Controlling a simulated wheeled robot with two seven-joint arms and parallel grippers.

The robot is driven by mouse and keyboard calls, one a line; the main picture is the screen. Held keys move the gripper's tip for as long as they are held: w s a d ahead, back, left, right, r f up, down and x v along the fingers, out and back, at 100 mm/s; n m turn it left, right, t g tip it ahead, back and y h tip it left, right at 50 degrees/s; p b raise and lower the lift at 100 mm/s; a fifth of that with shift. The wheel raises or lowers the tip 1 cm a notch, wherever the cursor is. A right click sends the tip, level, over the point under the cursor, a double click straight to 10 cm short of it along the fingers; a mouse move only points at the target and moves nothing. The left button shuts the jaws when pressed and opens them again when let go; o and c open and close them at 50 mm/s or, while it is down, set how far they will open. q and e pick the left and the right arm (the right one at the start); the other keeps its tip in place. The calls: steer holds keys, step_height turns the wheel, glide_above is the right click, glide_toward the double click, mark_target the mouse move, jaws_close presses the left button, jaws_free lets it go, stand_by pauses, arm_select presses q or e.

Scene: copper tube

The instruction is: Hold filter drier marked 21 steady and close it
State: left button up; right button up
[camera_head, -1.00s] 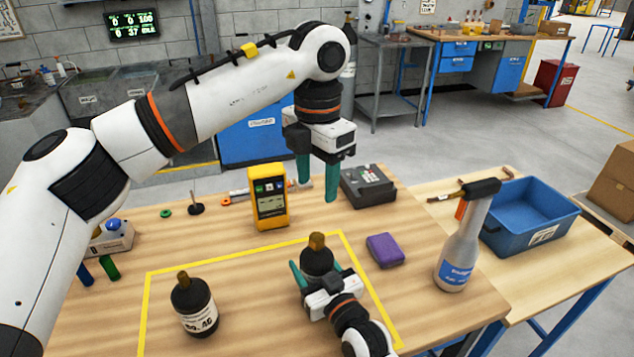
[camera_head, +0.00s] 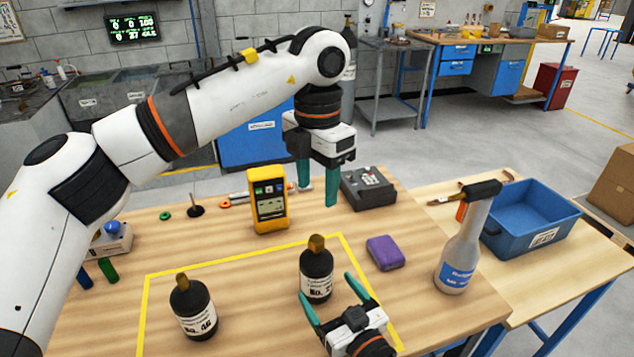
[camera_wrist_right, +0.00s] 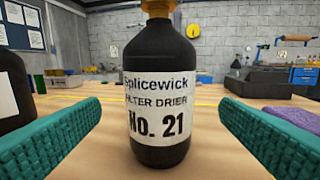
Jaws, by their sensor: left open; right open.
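The filter drier marked 21 (camera_head: 316,273) is a black bottle with a white label and a brass-coloured cap (camera_head: 317,243). It stands upright inside the yellow outline. In the right wrist view its label (camera_wrist_right: 158,108) reads "NO. 21". My right gripper (camera_head: 328,299) is open, with its teal fingers just in front of the bottle; in the wrist view the fingers lie to either side, apart from it. My left gripper (camera_head: 317,185) is open and empty, high above the back of the table, fingers pointing down.
A second black bottle, No. 46 (camera_head: 193,308), stands to the left. A blue bin (camera_head: 530,218) is on the side table.

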steer(key=shift+v, duration=2.3)
